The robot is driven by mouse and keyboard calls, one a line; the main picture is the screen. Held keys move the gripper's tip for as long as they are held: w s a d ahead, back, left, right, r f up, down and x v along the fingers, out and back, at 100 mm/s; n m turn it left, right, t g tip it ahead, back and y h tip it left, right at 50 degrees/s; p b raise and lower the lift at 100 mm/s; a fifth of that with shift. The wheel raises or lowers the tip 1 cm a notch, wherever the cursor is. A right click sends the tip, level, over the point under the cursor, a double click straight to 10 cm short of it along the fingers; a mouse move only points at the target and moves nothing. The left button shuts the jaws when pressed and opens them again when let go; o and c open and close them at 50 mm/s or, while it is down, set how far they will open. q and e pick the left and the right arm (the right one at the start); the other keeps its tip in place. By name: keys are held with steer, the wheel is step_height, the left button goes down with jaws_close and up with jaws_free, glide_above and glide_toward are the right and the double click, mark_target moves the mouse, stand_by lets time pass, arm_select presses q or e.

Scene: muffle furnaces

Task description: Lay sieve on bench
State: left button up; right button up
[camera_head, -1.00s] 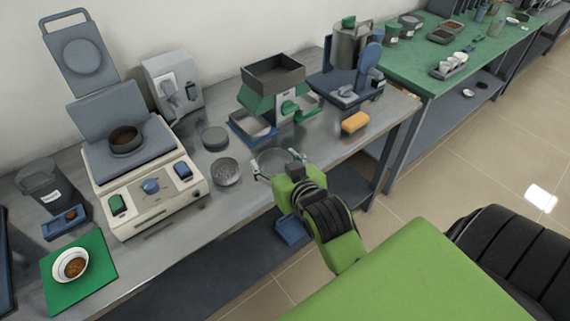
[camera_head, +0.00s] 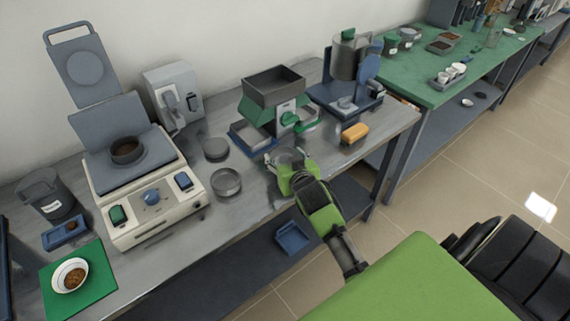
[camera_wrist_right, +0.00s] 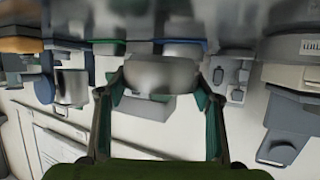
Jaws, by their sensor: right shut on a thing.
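My right gripper (camera_head: 285,164) is shut on the sieve (camera_head: 290,155), a round grey metal piece. It is over the front part of the grey bench (camera_head: 225,228), in front of the green-and-grey hopper device. In the right wrist view the sieve (camera_wrist_right: 160,74) sits between the two green fingers (camera_wrist_right: 160,105). Whether it touches the bench top cannot be told. A round open metal pan or sieve (camera_head: 226,182) and a dark round disc (camera_head: 215,149) rest on the bench to the left. My left gripper is not in view.
The hopper device (camera_head: 272,88) stands just behind my right gripper, with an orange block (camera_head: 355,131) to the right. A white instrument with a raised lid (camera_head: 155,205) stands left. A blue tray (camera_head: 292,238) is on the lower shelf.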

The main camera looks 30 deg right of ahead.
mark_target(285, 162)
steer(key=shift+w+d+f, duration=0.3)
steer(key=shift+w+f, duration=0.05)
steer(key=shift+f, duration=0.15)
steer(key=shift+w+f, duration=0.1)
steer(key=shift+f, duration=1.55)
steer(key=o, duration=1.6)
steer(key=shift+f, duration=0.1)
steer(key=v, duration=1.2)
